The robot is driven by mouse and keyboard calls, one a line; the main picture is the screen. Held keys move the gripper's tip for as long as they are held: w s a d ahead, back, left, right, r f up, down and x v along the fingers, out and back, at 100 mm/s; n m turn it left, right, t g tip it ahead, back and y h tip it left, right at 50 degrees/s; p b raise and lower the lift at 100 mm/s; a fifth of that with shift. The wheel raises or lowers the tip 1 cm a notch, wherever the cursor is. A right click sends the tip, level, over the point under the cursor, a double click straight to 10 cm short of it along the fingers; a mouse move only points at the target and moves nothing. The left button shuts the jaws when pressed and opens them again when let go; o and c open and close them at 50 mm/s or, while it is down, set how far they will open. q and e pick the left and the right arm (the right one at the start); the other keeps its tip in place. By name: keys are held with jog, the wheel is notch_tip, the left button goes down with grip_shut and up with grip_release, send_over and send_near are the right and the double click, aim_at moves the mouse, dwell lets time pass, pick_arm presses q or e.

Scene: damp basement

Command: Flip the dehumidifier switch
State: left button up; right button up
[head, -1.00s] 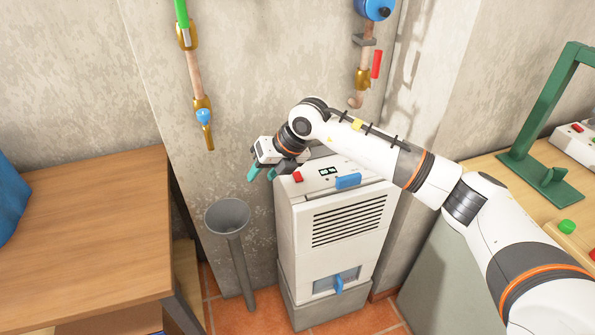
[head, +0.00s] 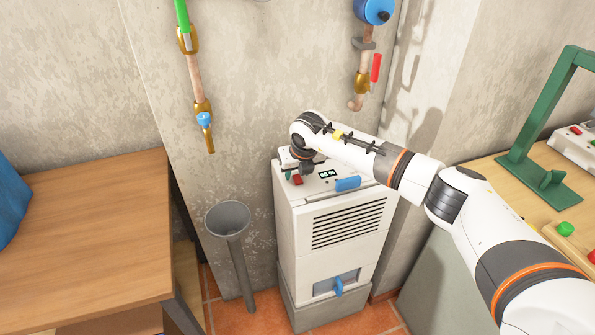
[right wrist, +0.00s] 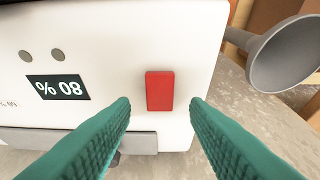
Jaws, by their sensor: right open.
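The dehumidifier (head: 335,240) is a white cabinet on a grey base against the wall, with a vented front. Its red switch (head: 297,180) is on the top panel near the left front corner. My left gripper is not in view.
A grey funnel on a pipe (head: 228,217) stands to the left of the cabinet. A wooden table (head: 85,235) is at left, and a bench with a green frame (head: 545,120) is at right. Pipes with valves (head: 203,115) hang on the wall.

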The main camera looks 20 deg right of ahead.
jog(key=shift+w+f, duration=0.15)
jog(key=shift+f, duration=0.25)
jog(key=shift+c, duration=0.3)
grip_shut()
jog(key=shift+w+f+g+b, duration=0.15)
jog(key=shift+w+g+b, duration=0.2)
jog(key=shift+g+b, duration=0.6)
jog(key=shift+w+f+g+b, duration=0.15)
jog(key=shift+g+b, duration=0.3)
jog(key=shift+b, duration=0.35)
jog(key=shift+r+g+b, duration=0.2)
jog(key=shift+g+b, duration=0.2)
jog(key=shift+b, duration=0.1)
jog(key=shift+r, duration=0.1)
jog(key=shift+o, duration=0.3)
grip_release()
